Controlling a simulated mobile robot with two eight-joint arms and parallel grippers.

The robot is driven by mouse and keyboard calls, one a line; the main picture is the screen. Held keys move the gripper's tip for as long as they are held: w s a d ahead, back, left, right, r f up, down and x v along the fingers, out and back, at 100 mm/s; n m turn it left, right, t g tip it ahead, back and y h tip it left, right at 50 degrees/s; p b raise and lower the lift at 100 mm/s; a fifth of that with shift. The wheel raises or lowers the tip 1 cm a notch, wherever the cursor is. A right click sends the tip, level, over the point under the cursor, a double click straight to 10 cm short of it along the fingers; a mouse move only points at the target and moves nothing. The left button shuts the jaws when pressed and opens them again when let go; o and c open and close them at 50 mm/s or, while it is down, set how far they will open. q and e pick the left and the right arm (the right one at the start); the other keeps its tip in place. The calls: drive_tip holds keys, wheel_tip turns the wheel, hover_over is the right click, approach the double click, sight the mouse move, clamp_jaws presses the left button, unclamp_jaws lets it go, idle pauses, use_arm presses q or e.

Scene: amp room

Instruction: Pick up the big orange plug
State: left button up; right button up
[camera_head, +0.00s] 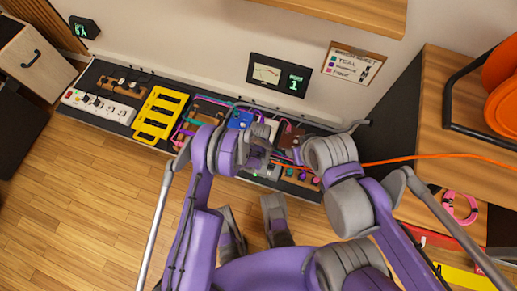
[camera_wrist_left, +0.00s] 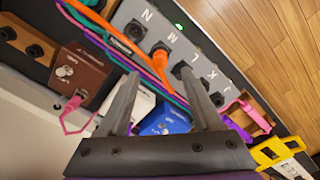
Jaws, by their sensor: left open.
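The orange plug (camera_wrist_left: 160,49) is seated in a socket of a grey panel (camera_wrist_left: 205,58) marked with letters, near the letter M. My left gripper (camera_wrist_left: 160,74) is open, its two dark fingers pointing toward the panel. In this view the plug shows between and just beyond the fingertips, and nothing is held. In the head view my arms hide most of this part of the board. I cannot make out my right gripper there.
The board (camera_head: 104,75) holds a white power strip (camera_head: 100,106), a yellow rack (camera_head: 158,114) and several pedals, including a blue one (camera_head: 241,120). An orange cable (camera_head: 440,157) runs right past a wooden cabinet (camera_head: 450,90). Coloured cables (camera_wrist_left: 120,50) cross near my left fingers.

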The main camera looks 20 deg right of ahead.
use_arm(q)
drive_tip(key=f, duration=0.4)
drive_tip(key=f+b, duration=0.1)
drive_tip(key=f, duration=0.3)
drive_tip(key=shift+w, duration=0.2)
drive_tip(key=shift+c, duration=0.2)
drive_tip(key=shift+r, duration=0.1)
clamp_jaws()
